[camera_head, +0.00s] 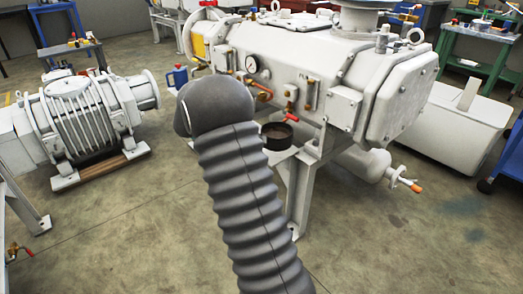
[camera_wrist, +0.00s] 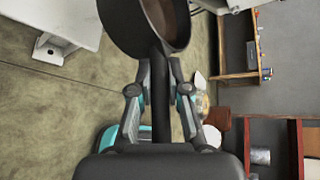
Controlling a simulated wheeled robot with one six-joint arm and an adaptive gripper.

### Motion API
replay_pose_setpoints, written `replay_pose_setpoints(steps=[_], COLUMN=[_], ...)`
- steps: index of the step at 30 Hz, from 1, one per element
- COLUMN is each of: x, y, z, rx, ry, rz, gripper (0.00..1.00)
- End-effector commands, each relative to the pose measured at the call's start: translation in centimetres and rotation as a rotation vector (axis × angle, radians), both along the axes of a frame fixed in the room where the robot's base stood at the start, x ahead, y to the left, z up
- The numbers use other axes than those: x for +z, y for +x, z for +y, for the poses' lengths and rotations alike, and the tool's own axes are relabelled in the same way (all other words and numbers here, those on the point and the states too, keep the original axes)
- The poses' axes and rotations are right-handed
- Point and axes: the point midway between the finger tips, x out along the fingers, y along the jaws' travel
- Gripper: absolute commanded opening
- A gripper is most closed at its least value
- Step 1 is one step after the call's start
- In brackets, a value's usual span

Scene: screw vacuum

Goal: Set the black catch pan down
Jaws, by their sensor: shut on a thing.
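The black catch pan (camera_head: 277,137) shows in the head view just right of my arm, beside the front leg of the big white vacuum pump. It looks level, right by a small pale ledge on the pump's stand; I cannot tell whether it touches it. In the wrist view the pan (camera_wrist: 183,28) is at the top, its inside brownish. Its dark handle runs down between the fingers of my gripper (camera_wrist: 160,78), which is shut on the handle. My arm hides the gripper in the head view.
The white pump (camera_head: 300,65) with gauge, red-handled valves and pipes stands close behind the pan. A ribbed grey-white machine (camera_head: 80,115) stands on the left. A pale bin (camera_head: 455,115) and a green bench (camera_head: 480,50) are at right. The floor (camera_head: 400,240) at front right is clear.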

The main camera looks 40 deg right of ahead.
Motion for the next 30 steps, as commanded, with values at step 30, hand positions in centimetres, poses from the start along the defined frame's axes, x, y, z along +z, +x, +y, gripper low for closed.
replay_pose_setpoints(steps=[30], x=[-8.6], y=[6.3], z=[-4.7], rx=[0.002], ry=[-0.002], rz=[-0.001], gripper=[0.0])
